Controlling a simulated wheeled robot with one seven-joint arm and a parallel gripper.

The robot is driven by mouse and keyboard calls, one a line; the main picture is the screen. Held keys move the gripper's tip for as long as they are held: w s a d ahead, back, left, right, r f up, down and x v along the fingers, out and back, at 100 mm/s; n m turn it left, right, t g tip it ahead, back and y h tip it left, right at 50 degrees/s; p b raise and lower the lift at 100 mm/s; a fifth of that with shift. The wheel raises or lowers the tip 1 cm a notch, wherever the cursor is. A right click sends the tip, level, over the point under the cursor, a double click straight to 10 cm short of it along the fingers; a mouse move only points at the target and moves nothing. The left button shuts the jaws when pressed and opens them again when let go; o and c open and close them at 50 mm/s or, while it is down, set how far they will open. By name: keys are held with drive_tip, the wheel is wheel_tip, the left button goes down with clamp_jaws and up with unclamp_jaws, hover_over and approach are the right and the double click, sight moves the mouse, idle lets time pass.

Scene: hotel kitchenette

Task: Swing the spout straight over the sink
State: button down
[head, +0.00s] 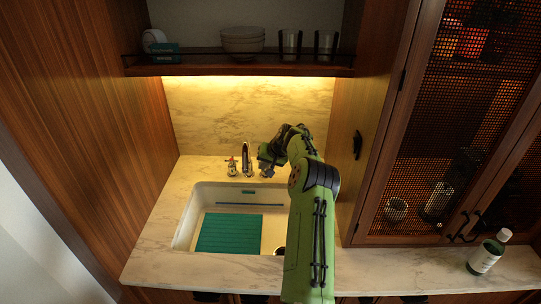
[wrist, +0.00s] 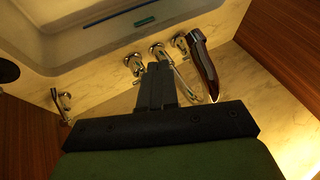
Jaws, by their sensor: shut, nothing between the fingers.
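The chrome spout (head: 246,157) stands upright behind the sink (head: 185,232), at the middle of its back edge. In the head view it looks narrow, with its arch toward me; its exact swing angle is hard to tell. In the wrist view the glossy, dark-reflecting spout (wrist: 204,68) lies just right of my fingers. A small tap handle (head: 232,167) stands left of the spout. My gripper (head: 265,158) is just right of the spout. In the wrist view my gripper (wrist: 157,70) is shut and empty, its fingers overlapping the faucet bases; contact cannot be told.
A teal mat (head: 228,233) lies in the sink. A shelf (head: 240,70) with bowls and glasses hangs above. Wood panels close in both sides, with a black handle (head: 358,145) on the right. A bottle (head: 487,254) stands on the right counter.

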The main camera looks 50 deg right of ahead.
sight(247, 166)
drive_tip(key=shift+w+a, duration=0.55)
drive_tip(key=shift+w, duration=0.2)
drive_tip(key=shift+w+a, duration=0.5)
drive_tip(key=shift+w, duration=0.2)
drive_tip(key=shift+w+a+f+m+b, duration=0.1)
drive_tip(key=shift+w+a+m+b, duration=0.35)
drive_tip(key=shift+w+a, duration=0.25)
drive_tip(key=shift+s+d, duration=0.1)
drive_tip(key=shift+d, duration=0.05)
